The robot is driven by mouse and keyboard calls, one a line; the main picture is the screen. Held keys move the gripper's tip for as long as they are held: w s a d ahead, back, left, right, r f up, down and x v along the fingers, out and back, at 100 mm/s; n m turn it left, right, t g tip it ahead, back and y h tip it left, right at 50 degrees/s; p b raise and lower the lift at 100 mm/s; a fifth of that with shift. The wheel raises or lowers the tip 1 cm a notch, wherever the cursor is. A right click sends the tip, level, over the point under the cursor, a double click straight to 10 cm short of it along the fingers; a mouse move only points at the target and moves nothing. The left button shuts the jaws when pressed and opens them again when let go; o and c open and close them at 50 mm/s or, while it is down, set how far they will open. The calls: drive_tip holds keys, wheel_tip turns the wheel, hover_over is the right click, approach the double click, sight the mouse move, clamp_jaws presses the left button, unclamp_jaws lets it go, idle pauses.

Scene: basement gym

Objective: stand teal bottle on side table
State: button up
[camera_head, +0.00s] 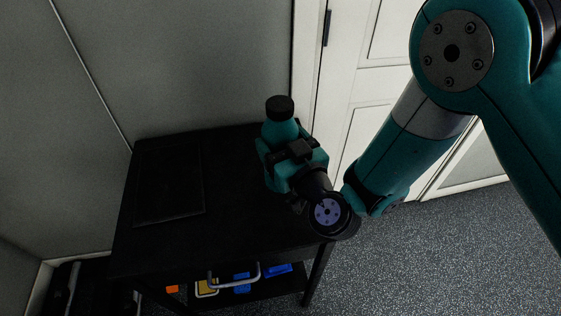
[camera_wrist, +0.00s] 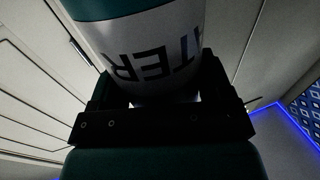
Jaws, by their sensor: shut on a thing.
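The teal bottle (camera_head: 281,128) has a black cap and stands about upright at the right part of the black side table (camera_head: 232,232) in the head view. My gripper (camera_head: 279,160) is shut on the bottle around its body, below the shoulder. In the wrist view the bottle (camera_wrist: 140,50) fills the space between the fingers and shows a white band with dark letters. The gripper also shows there (camera_wrist: 160,110). The gripper hides the bottle's lower part, so I cannot tell whether its base touches the tabletop.
A dark flat rectangular thing (camera_head: 169,185) lies on the left of the tabletop. The middle of the top is clear. A lower shelf holds orange (camera_head: 172,289), yellow and blue items. A grey wall stands behind, and a white door (camera_head: 385,60) is to the right.

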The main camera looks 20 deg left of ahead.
drive_tip(key=shift+f+b, duration=0.8)
drive_tip(key=shift+f, duration=1.15)
drive_tip(key=o, duration=1)
drive_tip(key=shift+c, duration=0.2)
drive_tip(key=shift+r, duration=0.25)
drive_tip(key=shift+s+d+f+b, duration=0.15)
drive_tip(key=shift+s+f+b, duration=0.1)
drive_tip(key=shift+b, duration=0.2)
drive_tip(key=b+v, duration=0.5)
drive_tip(key=v, duration=0.6)
drive_tip(key=shift+d+b, duration=0.15)
drive_tip(key=shift+b, duration=0.15)
